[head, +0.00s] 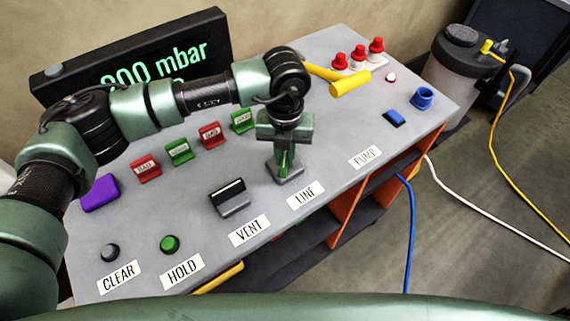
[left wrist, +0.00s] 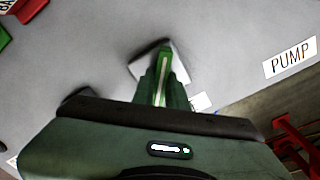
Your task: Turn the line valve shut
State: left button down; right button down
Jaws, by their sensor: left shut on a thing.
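The line valve (head: 291,176) stands behind the LINE label (head: 305,195) on the sloping grey panel; its grey base shows below my gripper. My left gripper (head: 284,156) points straight down over it and is shut on its handle, which the fingers mostly hide. In the left wrist view the valve's pale base (left wrist: 175,57) shows around the green fingertips (left wrist: 163,62). I cannot tell the handle's exact angle. My right gripper is in neither view.
The VENT valve (head: 231,199) stands left of the line valve. A yellow lever (head: 350,82), red knobs (head: 358,54) and a blue switch (head: 394,118) are to the right. Tagged red and green blocks (head: 178,152) stand behind. A dark display (head: 130,58) reading mbar is partly hidden.

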aim_at(285, 155)
pick_arm(q)
jog(key=m+b, duration=0.7)
jog(key=b, duration=0.3)
jog(key=shift+w+f+m, duration=0.1)
jog(key=shift+f+m, duration=0.05)
jog(key=shift+m, duration=0.25)
jog(key=shift+r+m+b, duration=0.2)
jog(key=shift+m+b, duration=0.85)
jog(key=shift+m, duration=0.15)
jog(key=c, duration=1.4)
grip_release()
jog(key=shift+c, duration=0.2)
notch_tip(285, 155, up, 8)
jog(key=shift+f+b, duration=0.1)
jog(key=shift+b, duration=0.35)
